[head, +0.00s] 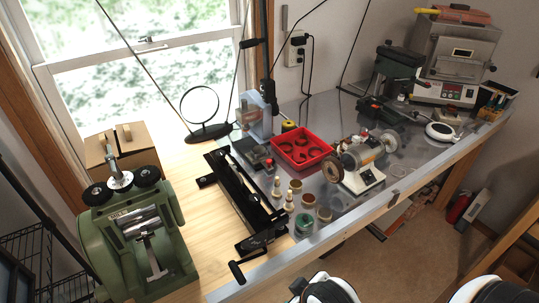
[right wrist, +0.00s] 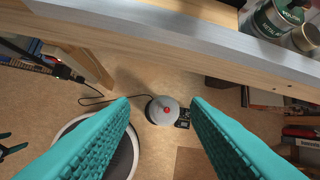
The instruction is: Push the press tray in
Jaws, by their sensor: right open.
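A small grey-blue press (head: 254,115) stands near the back of the bench, left of the red tray. A dark flat part, which looks like its tray (head: 257,155), sticks out at its foot toward the front. How far it is out I cannot tell. My right gripper (right wrist: 160,104) is open and empty, with two teal ridged fingers wide apart. In the right wrist view it points down over the floor beside the bench's front edge (right wrist: 160,32), away from the press. The press does not show in that view. My left gripper is not in view.
A red tray (head: 283,149) of rings, a polishing motor (head: 360,158) and several small pots stand right of the press. A long black tool (head: 240,190) with a crank lies in front. A green can (right wrist: 272,18) stands near the bench edge. A green rolling mill (head: 135,240) stands left.

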